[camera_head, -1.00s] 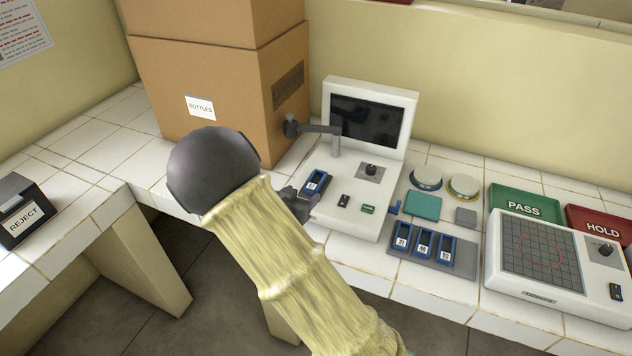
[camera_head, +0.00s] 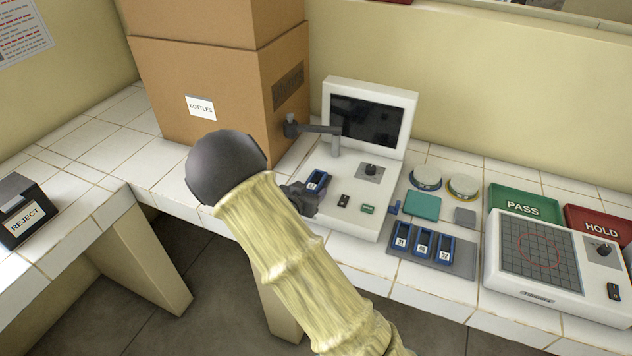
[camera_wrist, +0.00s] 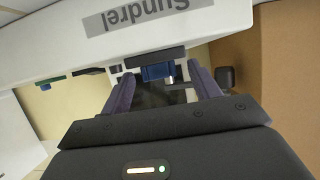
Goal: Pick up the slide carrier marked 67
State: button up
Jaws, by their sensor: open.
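A blue slide carrier (camera_head: 317,181) with a white label sits at the left side of the white instrument's base (camera_head: 335,212); its number is too small to read. My gripper (camera_head: 303,195) is open right at this carrier, partly covering it. In the wrist view the blue carrier (camera_wrist: 158,72) lies between my two spread fingers (camera_wrist: 160,88), near their tips. I cannot tell whether the fingers touch it.
The instrument's screen (camera_head: 366,120) and a grey arm (camera_head: 312,129) rise behind the carrier. A cardboard box (camera_head: 225,95) stands close on the left. A teal block (camera_head: 422,205), round dishes (camera_head: 426,178), a PASS tray (camera_head: 520,204) and a gridded device (camera_head: 540,255) are to the right.

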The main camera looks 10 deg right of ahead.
jog(key=c, duration=1.1)
notch_tip(320, 180, up, 10)
jog(key=shift+r+p, duration=0.1)
jog(key=shift+p, duration=0.2)
